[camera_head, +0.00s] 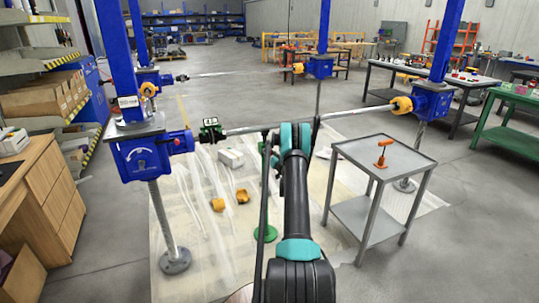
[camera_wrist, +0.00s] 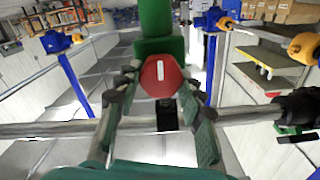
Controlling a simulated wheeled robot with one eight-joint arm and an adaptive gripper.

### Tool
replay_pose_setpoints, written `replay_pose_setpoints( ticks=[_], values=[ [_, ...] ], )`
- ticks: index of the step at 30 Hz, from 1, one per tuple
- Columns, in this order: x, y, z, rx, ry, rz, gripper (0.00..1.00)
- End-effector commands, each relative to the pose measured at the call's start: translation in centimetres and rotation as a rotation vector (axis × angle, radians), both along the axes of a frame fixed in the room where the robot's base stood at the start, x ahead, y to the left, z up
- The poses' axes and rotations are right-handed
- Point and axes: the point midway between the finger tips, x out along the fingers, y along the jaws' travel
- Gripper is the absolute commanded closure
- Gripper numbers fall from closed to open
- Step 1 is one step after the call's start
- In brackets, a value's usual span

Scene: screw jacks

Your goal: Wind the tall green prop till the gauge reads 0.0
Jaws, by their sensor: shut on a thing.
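The tall green prop stands under the long shaft (camera_head: 345,116); its round green foot (camera_head: 265,233) shows left of my arm, which hides much of the rest. A red many-sided knob (camera_wrist: 160,76) with a white stripe faces the camera just below. My gripper (camera_wrist: 161,88) has a finger on either side of the knob and is shut on it.
A blue screw jack (camera_head: 145,158) stands at left and another (camera_head: 431,102) at right, joined by the shaft. A grey trolley (camera_head: 345,150) with an orange tool (camera_head: 382,152) stands right of my arm. A white box (camera_head: 231,158) and yellow pieces lie on the floor sheet.

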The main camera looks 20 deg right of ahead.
Motion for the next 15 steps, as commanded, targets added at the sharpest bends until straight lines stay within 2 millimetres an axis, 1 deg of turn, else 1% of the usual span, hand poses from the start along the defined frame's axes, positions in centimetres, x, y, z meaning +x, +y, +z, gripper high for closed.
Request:
replay_pose_setpoints(
  ticks=[1,3,6,15],
  values=[
    [-0.06,-0.02,-0.04,-0.001,0.0,0.0,0.59],
    [-0.06,-0.02,-0.04,-0.001,0.0,0.0,0.51],
    [-0.05,-0.01,-0.03,-0.001,0.0,0.0,0.4],
    [-0.15,-0.02,-0.02,-0.002,0.0,0.0,0.4]
  ],
)
